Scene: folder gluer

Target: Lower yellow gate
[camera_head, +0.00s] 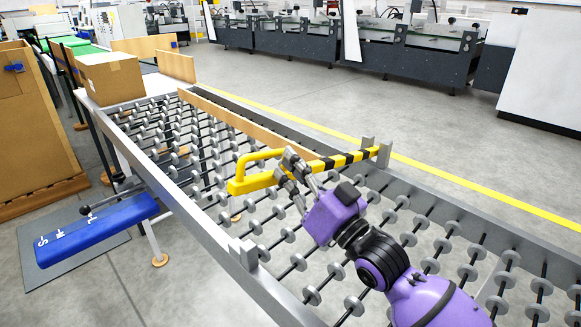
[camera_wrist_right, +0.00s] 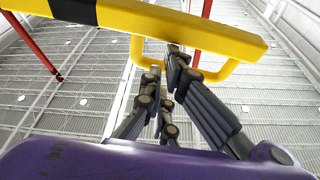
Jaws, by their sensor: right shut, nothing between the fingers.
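The yellow gate (camera_head: 345,160) is a bar with black stripes towards its far end, where it meets a bracket (camera_head: 371,147) on the far rail of the roller conveyor. A yellow loop handle (camera_head: 258,155) sits at its near end. That end appears raised above the slotted bracket (camera_head: 244,253) on the near rail. My purple right gripper (camera_head: 290,172) is shut and empty, its fingers close to the bar beside the handle. In the right wrist view the gate (camera_wrist_right: 185,27) crosses the top, with the fingers (camera_wrist_right: 164,72) overlapping the handle; contact is unclear. My left gripper is out of view.
The roller conveyor (camera_head: 195,205) runs beneath the gate. A cardboard box (camera_head: 112,78) stands at its far left end. A blue panel (camera_head: 97,230) juts out beside the near rail. The floor beyond the far rail is clear.

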